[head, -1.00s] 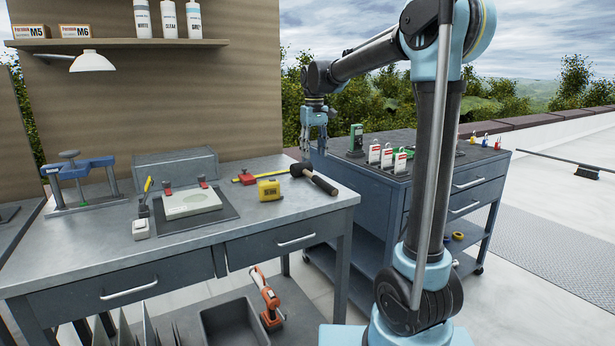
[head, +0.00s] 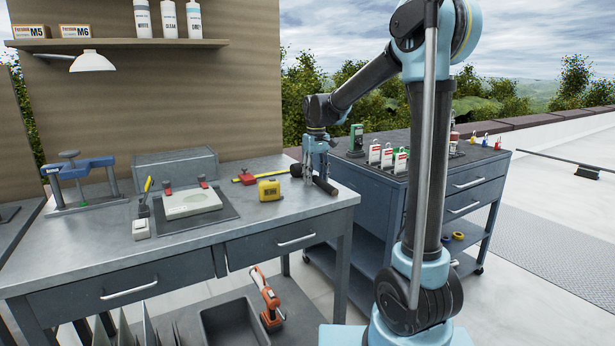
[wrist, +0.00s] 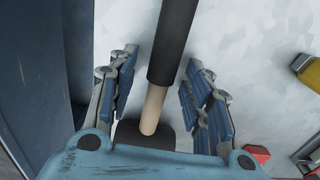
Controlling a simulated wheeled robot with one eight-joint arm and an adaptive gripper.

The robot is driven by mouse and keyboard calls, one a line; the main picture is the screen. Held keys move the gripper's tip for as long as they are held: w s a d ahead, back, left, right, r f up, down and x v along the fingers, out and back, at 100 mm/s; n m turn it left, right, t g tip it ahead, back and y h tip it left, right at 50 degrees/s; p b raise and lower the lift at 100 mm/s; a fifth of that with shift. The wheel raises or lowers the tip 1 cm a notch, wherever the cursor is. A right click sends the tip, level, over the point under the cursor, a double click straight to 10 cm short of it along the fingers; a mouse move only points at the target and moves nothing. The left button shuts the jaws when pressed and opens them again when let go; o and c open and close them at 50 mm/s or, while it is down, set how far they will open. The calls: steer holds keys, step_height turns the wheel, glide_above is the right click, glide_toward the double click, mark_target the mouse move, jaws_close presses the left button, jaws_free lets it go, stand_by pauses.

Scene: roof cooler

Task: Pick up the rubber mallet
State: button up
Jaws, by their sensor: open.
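The rubber mallet lies near the right end of the grey workbench. Its black handle grip (head: 325,186) and dark head (head: 296,170) show in the head view on either side of my gripper (head: 314,172). In the wrist view, my gripper (wrist: 160,88) is open, with blue-padded fingers on both sides of the mallet's handle (wrist: 172,42). The pale wooden neck and black head (wrist: 145,135) are nearer the palm edge of the picture; the head is partly hidden by my gripper. A gap shows between each finger and the handle.
A dark mat (head: 187,222) with a pale block is further left. A blue tool trolley (head: 440,185) stands right of the workbench.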

steer(key=shift+c, duration=0.6)
jaws_close()
